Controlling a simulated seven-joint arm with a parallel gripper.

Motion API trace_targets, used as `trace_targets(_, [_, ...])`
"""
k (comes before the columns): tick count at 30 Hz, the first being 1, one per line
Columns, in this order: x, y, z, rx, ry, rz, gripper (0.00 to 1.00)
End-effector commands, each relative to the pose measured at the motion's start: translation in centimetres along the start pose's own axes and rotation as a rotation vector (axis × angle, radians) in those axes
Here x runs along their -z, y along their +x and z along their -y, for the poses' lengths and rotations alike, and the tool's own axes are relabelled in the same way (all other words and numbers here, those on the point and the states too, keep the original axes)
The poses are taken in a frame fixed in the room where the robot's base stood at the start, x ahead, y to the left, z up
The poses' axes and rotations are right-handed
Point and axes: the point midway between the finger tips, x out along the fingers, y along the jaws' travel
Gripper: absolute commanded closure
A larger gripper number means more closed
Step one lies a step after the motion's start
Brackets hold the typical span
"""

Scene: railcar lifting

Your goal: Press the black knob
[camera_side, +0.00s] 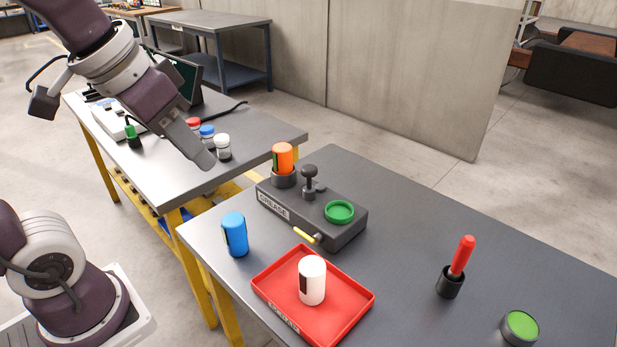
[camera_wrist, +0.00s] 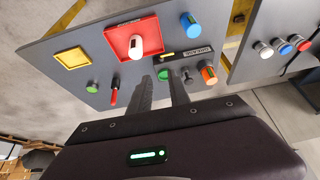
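The black knob (camera_side: 310,173) stands upright on top of a dark box labelled GREASE (camera_side: 347,232) in the side view. In the wrist view the knob (camera_wrist: 186,77) shows small, just right of my right finger. My gripper (camera_side: 206,162) is in the air above the back table's edge, left of the box and well apart from the knob. In the wrist view its two fingers (camera_wrist: 161,78) stand apart with nothing held between them. An orange canister (camera_side: 283,157) sits in a holder on the box, beside the knob. A green round cap (camera_side: 340,211) is on the box's right part.
A blue canister (camera_side: 235,235) stands left of the box. A white canister (camera_side: 312,282) stands in a red tray (camera_side: 357,312) in front. A red-handled tool (camera_side: 462,257) and a green-topped tin (camera_side: 520,327) are at right. Several small jars (camera_side: 222,148) stand on the back table.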

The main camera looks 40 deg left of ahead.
Motion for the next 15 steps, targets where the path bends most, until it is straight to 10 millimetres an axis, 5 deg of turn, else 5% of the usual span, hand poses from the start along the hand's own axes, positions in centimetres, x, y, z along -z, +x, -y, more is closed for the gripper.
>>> trace_targets(3, [7.6, 2.1, 1.5, 0.006, -0.001, 0.049, 1.0])
trace_targets(9, [17.7, 9.5, 5.3, 0.002, -0.001, 0.115, 1.0])
trace_targets(15, [22.4, 16.7, 8.7, -0.009, -0.003, 0.154, 1.0])
